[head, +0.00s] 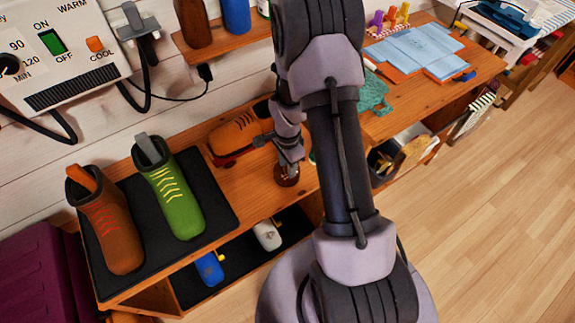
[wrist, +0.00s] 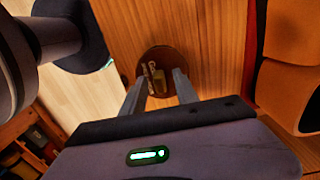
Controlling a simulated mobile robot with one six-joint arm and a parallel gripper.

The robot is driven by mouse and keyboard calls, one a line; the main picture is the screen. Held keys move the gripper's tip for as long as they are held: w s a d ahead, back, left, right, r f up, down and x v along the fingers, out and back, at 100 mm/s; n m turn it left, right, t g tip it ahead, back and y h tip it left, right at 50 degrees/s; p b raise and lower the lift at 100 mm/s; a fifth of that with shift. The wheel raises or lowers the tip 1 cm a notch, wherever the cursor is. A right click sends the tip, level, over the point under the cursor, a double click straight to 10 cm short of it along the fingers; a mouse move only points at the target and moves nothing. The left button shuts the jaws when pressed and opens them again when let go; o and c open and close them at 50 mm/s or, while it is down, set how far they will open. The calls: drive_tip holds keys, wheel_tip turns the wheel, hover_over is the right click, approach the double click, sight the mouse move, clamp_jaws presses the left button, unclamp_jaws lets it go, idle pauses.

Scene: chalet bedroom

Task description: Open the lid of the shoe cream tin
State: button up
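The shoe cream tin (head: 286,181) is a small, round, dark brown tin on the wooden bench, near its front edge. In the wrist view the tin (wrist: 156,66) shows from above, with a gold emblem and lettering on its top. My gripper (wrist: 160,82) points down at it, with its two fingers apart at the left and right of the tin's near part. In the head view my gripper (head: 288,170) is right above the tin and hides part of it. Nothing shows lifted between the fingers, and I cannot tell whether they touch the tin.
An orange shoe (head: 238,133) stands close beside my gripper on the left. A brown boot (head: 112,230) and a green boot (head: 175,200) stand on a black mat (head: 215,190). A bin (head: 385,170) is to the right. The floor in front is clear.

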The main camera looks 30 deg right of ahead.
clamp_jaws()
idle(1.3)
